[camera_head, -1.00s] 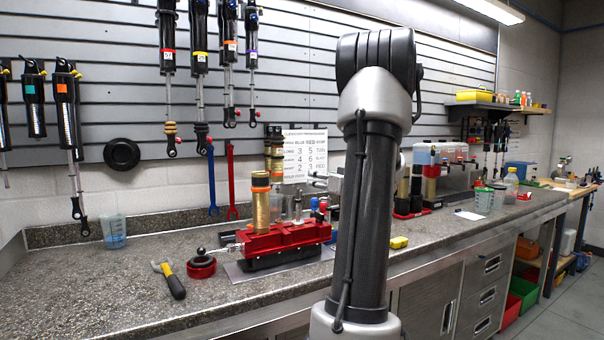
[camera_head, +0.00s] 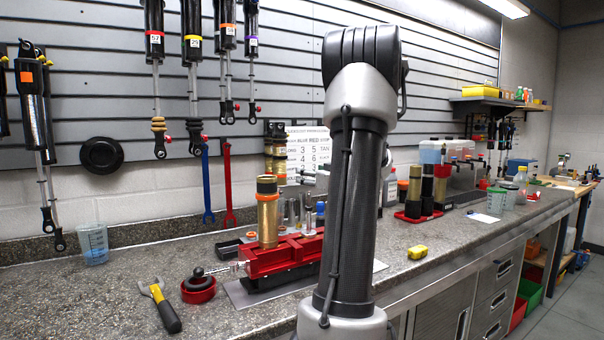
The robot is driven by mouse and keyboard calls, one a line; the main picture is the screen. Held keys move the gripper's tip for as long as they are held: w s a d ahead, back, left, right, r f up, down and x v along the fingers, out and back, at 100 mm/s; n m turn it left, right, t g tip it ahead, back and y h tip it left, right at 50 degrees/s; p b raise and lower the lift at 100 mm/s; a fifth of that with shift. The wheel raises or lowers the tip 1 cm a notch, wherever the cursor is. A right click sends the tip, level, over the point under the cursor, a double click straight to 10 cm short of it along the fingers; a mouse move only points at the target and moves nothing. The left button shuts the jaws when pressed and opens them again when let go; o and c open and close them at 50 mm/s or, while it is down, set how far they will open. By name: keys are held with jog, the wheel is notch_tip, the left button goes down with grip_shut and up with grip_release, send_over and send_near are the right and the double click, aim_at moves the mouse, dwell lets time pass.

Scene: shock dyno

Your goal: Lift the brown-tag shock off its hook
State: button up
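I cannot pick out a clearly brown tag on any shock. Several black shocks hang along the slatted wall. Another shock, with an orange tag (camera_head: 27,77), hangs lower at the far left. The tops of the central shocks and their hooks are cut off by the upper picture edge. My arm stands upright in front of the bench, right of these shocks. My gripper is not in view.
The granite bench (camera_head: 120,282) runs below the wall. Bare benchtop lies at front left.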

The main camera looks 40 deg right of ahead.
aim_at(280, 164)
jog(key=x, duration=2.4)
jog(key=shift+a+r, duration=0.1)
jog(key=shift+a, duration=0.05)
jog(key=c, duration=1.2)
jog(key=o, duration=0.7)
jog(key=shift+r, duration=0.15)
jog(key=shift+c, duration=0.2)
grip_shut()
